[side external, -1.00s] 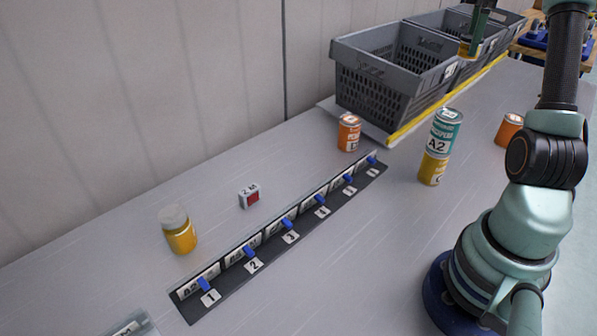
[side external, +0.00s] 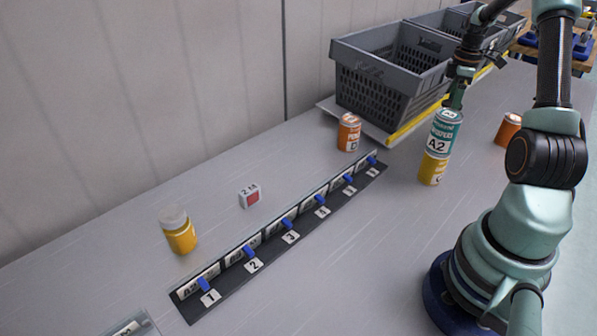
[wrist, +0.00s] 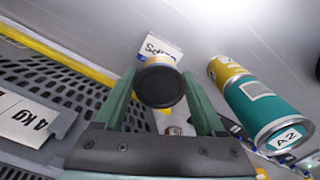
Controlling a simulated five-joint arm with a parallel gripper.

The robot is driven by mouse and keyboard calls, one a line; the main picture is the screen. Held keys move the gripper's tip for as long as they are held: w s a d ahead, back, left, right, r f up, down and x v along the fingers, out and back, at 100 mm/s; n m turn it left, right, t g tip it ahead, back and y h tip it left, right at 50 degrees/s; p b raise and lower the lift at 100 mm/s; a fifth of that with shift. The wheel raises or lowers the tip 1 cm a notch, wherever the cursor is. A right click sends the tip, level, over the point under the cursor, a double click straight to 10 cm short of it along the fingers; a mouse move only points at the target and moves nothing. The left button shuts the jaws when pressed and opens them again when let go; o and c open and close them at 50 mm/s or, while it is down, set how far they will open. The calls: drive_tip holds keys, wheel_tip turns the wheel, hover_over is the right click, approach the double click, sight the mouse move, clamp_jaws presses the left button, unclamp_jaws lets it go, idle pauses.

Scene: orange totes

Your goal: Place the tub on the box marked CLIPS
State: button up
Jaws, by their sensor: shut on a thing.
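My gripper (wrist: 162,98) is shut on a small tub (wrist: 160,86) with a dark round end and a pale yellowish side. In the side view my gripper (side external: 455,98) is close above or behind the tall teal-and-yellow can stack marked A2 (side external: 437,148), and the tub is hidden there. The stack also shows to the right of my gripper in the wrist view (wrist: 262,105). A white card with partly hidden lettering (wrist: 160,47) shows just beyond the tub. I cannot read CLIPS on anything in view.
Grey crates (side external: 385,88) stand at the back behind a yellow strip (side external: 418,122). An orange can (side external: 348,132), an orange cup (side external: 507,130), a yellow jar (side external: 179,234) and a small red-white box (side external: 250,196) stand apart. A numbered rail (side external: 280,240) crosses the table.

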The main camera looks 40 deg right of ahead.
drive_tip(key=shift+f, duration=2.85)
drive_tip(key=shift+f, duration=0.1)
drive_tip(key=o, duration=1.4)
drive_tip(key=shift+o, duration=0.2)
wheel_tip(320, 180, up, 12)
drive_tip(key=shift+r, duration=0.15)
